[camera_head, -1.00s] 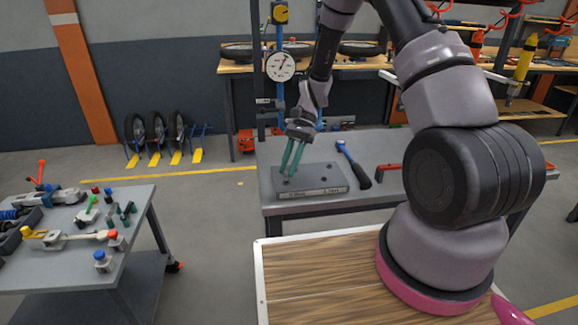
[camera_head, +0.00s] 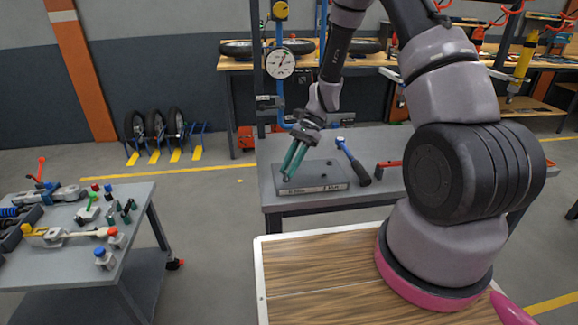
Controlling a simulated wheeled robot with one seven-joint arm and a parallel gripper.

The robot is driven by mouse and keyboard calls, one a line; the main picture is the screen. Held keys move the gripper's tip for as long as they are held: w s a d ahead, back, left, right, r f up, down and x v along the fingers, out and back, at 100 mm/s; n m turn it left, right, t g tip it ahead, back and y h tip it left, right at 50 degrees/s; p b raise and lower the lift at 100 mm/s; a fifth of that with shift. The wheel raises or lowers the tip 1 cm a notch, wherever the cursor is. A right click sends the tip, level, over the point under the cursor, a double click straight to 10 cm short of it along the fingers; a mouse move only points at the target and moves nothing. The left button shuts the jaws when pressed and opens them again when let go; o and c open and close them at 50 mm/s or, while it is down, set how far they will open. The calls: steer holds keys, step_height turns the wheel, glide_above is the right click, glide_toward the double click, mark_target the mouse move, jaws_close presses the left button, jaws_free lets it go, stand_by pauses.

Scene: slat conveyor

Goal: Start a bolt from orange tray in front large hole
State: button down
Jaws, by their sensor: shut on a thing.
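A grey block (camera_head: 318,184) with a pale label strip on its front side lies on the grey bench, near its left end. Small dark holes show on its top. My gripper (camera_head: 288,175) has long green fingers, tilted, with the tips at the front left part of the block's top. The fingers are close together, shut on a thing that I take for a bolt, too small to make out. I cannot tell whether it touches a hole.
A blue and black hammer-like tool (camera_head: 352,160) lies just right of the block. A dial gauge (camera_head: 280,64) on a stand rises behind it. A side table (camera_head: 135,215) with clamps and small coloured parts stands at the left. Open floor lies between the tables.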

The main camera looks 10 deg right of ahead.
steer(key=shift+m, duration=0.3)
steer(key=shift+s+m+t+y, duration=0.2)
steer(key=shift+m+t+y, duration=0.4)
steer(key=shift+m+t, duration=0.55)
steer(key=shift+m, duration=0.25)
steer(key=shift+s+d+m+t, duration=0.1)
steer(key=shift+s+m+t, duration=0.15)
steer(key=shift+m+t, duration=0.65)
steer(key=shift+m+y, duration=0.3)
steer(key=shift+m, duration=0.2)
steer(key=shift+s+m+t, duration=0.2)
steer(key=shift+m+t, duration=0.85)
steer(key=shift+m, duration=0.45)
